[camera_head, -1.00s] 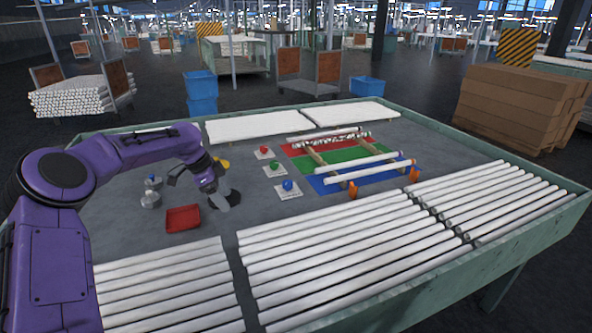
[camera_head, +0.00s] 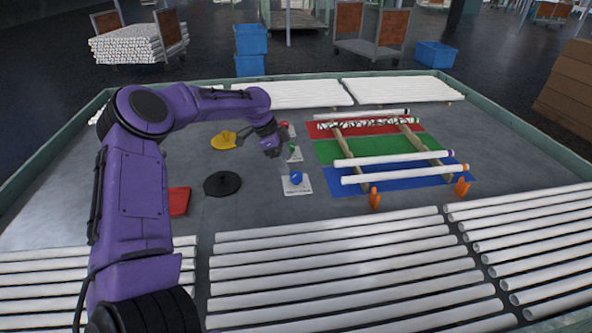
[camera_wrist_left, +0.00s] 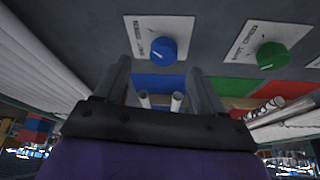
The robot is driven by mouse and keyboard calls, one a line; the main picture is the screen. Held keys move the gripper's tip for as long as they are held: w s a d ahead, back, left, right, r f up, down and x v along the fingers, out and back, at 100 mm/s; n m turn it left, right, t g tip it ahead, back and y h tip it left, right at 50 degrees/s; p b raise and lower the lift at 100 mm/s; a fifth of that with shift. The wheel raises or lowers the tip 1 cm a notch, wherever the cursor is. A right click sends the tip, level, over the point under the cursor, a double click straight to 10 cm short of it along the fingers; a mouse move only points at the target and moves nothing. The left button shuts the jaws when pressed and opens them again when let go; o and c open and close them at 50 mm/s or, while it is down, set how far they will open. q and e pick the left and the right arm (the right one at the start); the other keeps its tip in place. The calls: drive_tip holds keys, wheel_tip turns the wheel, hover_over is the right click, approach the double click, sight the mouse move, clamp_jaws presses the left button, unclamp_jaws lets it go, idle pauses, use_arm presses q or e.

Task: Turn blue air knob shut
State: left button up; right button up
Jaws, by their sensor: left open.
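The blue knob (camera_head: 296,178) sits on a small white label plate at the middle of the bench. My left gripper (camera_head: 275,152) is open and empty, above the bench and beside the green knob (camera_head: 294,153), a little behind the blue one. In the left wrist view the blue knob appears just beyond and between the fingertips (camera_wrist_left: 160,66), with no contact visible. My right gripper is out of view.
A red knob (camera_head: 284,125) stands behind the green one. A yellow object (camera_head: 224,141), a black disc (camera_head: 222,184) and a red tray (camera_head: 179,201) lie to the left. Glass tubes rest on wooden supports over coloured mats (camera_head: 375,151) at right. White tubes (camera_head: 340,262) fill the front.

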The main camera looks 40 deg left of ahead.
sight(296, 173)
use_arm(q)
drive_tip(key=shift+d+f, duration=0.3)
drive_tip(key=shift+f, duration=0.55)
drive_tip(key=w+f, duration=0.1)
drive_tip(key=f, duration=0.1)
drive_tip(key=w+d+f, duration=0.1)
drive_tip(key=w+f, duration=0.1)
drive_tip(key=shift+s+r, duration=0.25)
drive_tip(key=shift+s, duration=0.25)
drive_tip(key=shift+w+f, duration=0.1)
drive_tip(key=shift+w, duration=0.05)
drive_tip(key=c, duration=1.1)
drive_tip(key=shift+o, duration=0.2)
